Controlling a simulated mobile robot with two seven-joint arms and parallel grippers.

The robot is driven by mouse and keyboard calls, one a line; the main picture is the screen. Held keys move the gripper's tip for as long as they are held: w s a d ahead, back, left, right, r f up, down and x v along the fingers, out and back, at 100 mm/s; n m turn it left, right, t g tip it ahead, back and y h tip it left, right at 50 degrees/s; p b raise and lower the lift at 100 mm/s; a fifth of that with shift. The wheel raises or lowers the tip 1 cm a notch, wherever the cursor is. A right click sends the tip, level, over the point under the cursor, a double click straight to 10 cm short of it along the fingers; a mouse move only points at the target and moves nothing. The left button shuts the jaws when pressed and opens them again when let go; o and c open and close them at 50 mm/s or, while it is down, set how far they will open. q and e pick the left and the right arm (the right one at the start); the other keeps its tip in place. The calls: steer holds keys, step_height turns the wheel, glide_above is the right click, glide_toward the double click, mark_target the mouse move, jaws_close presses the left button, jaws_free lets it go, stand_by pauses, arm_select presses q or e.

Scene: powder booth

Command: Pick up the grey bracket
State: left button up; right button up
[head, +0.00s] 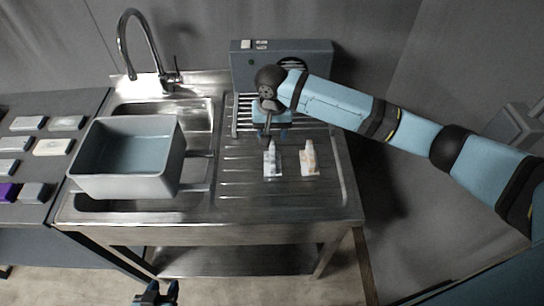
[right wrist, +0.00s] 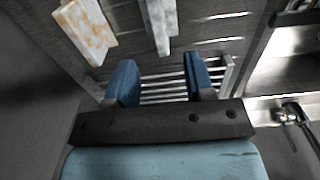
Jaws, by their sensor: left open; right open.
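The grey bracket (head: 272,160) lies on the ribbed steel drainboard (head: 235,190). It is mottled light grey, and in the right wrist view the grey bracket (right wrist: 163,24) shows just beyond the fingertips. A similar orange-stained whitish bracket (head: 309,160) lies to its right, and it also shows in the right wrist view (right wrist: 86,28). My right gripper (head: 271,136) is open and empty, behind the grey bracket in the head view; in the right wrist view (right wrist: 160,78) nothing is between its fingers. My left gripper (head: 157,292) is open and empty at the bottom edge, in front of the sink unit.
A grey bin (head: 171,188) sits over the sink basin at left, below a curved tap (head: 126,42). A wire rack (head: 240,115) and a grey box with a fan (head: 245,66) stand behind. Several small blocks lie on the left counter (head: 75,105). The front drainboard is clear.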

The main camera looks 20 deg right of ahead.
mark_target(273, 152)
step_height(273, 152, down, 3)
steer(key=shift+w+f, duration=0.1)
steer(key=f, duration=0.2)
steer(key=s+f+p, duration=0.1)
steer(key=f, duration=0.1)
steer(key=shift+f, duration=0.6)
jaws_close()
